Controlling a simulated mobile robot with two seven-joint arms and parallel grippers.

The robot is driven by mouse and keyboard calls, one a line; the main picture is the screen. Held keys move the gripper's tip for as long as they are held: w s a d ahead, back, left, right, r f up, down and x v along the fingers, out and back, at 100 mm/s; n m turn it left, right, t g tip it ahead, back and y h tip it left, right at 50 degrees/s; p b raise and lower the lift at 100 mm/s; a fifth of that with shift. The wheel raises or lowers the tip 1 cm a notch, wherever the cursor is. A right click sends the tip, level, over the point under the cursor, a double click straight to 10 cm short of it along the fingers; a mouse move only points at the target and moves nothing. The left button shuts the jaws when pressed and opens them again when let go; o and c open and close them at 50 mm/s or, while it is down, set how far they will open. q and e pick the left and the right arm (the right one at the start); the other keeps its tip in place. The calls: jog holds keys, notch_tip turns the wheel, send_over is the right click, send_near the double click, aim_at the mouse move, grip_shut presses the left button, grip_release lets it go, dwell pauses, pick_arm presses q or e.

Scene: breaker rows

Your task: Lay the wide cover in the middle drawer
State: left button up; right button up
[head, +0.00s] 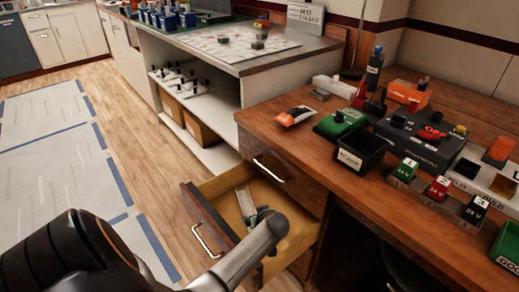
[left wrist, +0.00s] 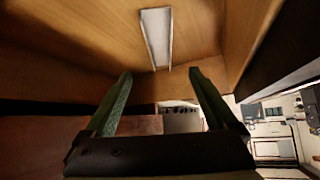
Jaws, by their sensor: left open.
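The wide cover (head: 245,203) is a long pale grey strip inside the open wooden drawer (head: 207,213), which sits below a shut drawer front (head: 281,179). In the left wrist view the cover (left wrist: 156,37) rests on the wooden drawer floor, beyond my fingertips. My left gripper (left wrist: 161,74) is open and empty, its two green fingers spread apart and clear of the cover. In the head view my left arm reaches over the drawer's front and hides part of its inside. My right gripper is not in view.
The wooden bench carries a black bin (head: 360,152), a green part (head: 340,124), an orange-and-white part (head: 295,116) and a dark grey box (head: 420,140). A white shelf unit (head: 215,128) stands behind the drawer. The floor at left is clear.

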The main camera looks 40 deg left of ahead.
pick_arm(q)
jog(key=s+d+r+m+t+h, duration=0.25)
jog(key=d+m+t+h, duration=0.35)
jog(key=d+m, duration=0.6)
jog(key=s+d+r+m+t+h, duration=0.2)
jog(key=s+d+r+h, duration=0.1)
jog(key=d+r, duration=0.4)
jog(key=s+d+r+m+t+h, duration=0.2)
jog(key=s+d+r+h, duration=0.1)
jog(key=d+r, duration=0.3)
jog(key=d, duration=0.2)
jog(key=shift+s+d+r+t, duration=0.35)
jog(key=shift+s+t, duration=0.05)
